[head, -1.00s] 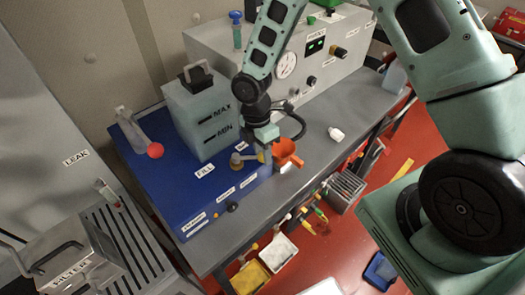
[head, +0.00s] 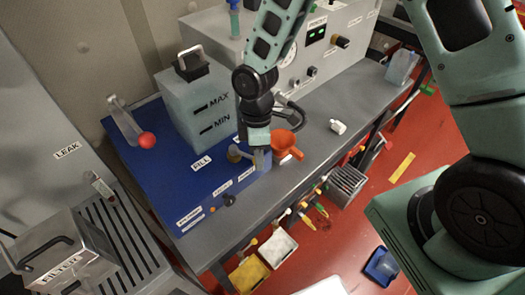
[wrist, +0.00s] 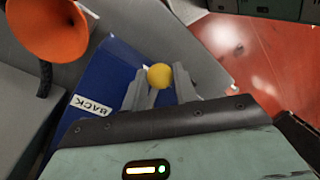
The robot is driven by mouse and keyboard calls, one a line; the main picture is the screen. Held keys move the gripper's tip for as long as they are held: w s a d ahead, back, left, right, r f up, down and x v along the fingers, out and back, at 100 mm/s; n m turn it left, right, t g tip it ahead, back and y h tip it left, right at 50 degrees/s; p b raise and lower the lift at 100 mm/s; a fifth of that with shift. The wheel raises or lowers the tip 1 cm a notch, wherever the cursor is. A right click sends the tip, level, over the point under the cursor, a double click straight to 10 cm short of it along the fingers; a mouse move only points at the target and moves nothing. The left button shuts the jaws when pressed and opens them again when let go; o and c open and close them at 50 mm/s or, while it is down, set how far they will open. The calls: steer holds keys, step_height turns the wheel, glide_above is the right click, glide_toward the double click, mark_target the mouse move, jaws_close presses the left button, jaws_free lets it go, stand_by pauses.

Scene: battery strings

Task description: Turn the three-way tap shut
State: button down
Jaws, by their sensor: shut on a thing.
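The three-way tap (head: 236,153) is a small brass-coloured fitting on the blue panel, just right of the FILL label. My gripper (head: 260,157) is low over the panel edge, close beside the tap on its right. In the wrist view my gripper (wrist: 159,80) has its two grey fingers on either side of a round yellow knob (wrist: 160,75), shut on it. The knob appears to be the end of the tap handle. In the head view the handle is mostly hidden by my gripper.
An orange funnel (head: 283,143) stands close to the right of my gripper. A tank marked MAX and MIN (head: 200,105) is behind the tap. A red-knobbed lever (head: 147,140) is at left. A white bottle (head: 338,127) lies on the bench, otherwise clear there.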

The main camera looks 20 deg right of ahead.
steer(key=shift+s+a+m+y+b, duration=0.1)
steer(key=shift+s+a+m+b, duration=0.2)
steer(key=shift+m, duration=0.35)
steer(key=shift+s+a+m+y+b, duration=0.15)
steer(key=shift+a+m, duration=0.25)
steer(key=shift+m, duration=0.2)
steer(key=shift+s+a+m+y+b, duration=0.1)
steer(key=shift+s+a+m+b, duration=0.2)
steer(key=shift+m, duration=0.35)
steer(key=shift+w, duration=0.15)
steer(key=c, duration=1.1)
jaws_free()
steer(key=b+v, duration=0.2)
steer(key=v, duration=1.5)
steer(key=shift+s+r+b, duration=0.3)
steer(key=shift+b, duration=0.05)
